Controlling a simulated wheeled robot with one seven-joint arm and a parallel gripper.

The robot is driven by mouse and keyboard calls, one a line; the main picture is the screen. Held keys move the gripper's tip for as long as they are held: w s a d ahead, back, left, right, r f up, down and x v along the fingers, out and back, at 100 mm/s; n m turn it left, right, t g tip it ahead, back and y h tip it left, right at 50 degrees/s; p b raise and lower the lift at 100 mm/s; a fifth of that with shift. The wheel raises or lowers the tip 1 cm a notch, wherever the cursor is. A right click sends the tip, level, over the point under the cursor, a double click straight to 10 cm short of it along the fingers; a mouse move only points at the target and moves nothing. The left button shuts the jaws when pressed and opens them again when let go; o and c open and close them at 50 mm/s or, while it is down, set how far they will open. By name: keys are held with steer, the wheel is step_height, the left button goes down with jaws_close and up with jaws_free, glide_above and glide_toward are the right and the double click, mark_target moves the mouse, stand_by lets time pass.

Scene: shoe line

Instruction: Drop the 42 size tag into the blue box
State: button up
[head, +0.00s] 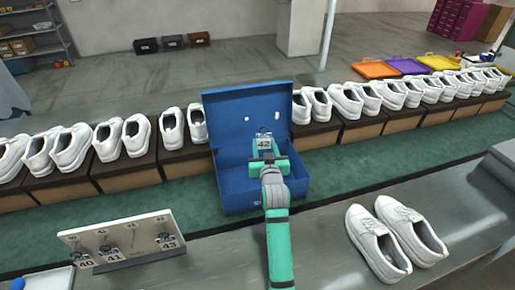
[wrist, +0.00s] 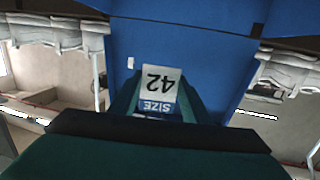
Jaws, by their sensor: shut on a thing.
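The blue box (head: 234,190) stands open on the green belt, its lid (head: 225,112) raised at the back. My gripper (head: 265,150) is over the box opening, shut on the 42 size tag (head: 264,142). The tag also shows in the wrist view (wrist: 159,88), upside down between the fingers (wrist: 158,108), with "42" and "SIZE" readable. Behind it in the wrist view is the blue of the box (wrist: 200,50). My gripper and arm hide part of the box's inside and front.
A tag board (head: 125,232) with tags 40, 41 and 43 stands at the front left. A pair of white shoes (head: 390,240) is on the grey table at the right. Rows of white shoes on brown boxes (head: 125,177) flank the blue box.

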steer(key=shift+f, duration=2.9)
steer(key=o, duration=0.8)
steer(key=shift+o, duration=0.2)
steer(key=shift+s, duration=0.1)
steer(key=s, duration=0.3)
steer(key=s+d, duration=0.1)
steer(key=s, duration=0.3)
steer(key=s+r, duration=0.1)
steer(key=s, duration=0.2)
steer(key=shift+s+d, duration=0.2)
steer(key=shift+s, duration=0.1)
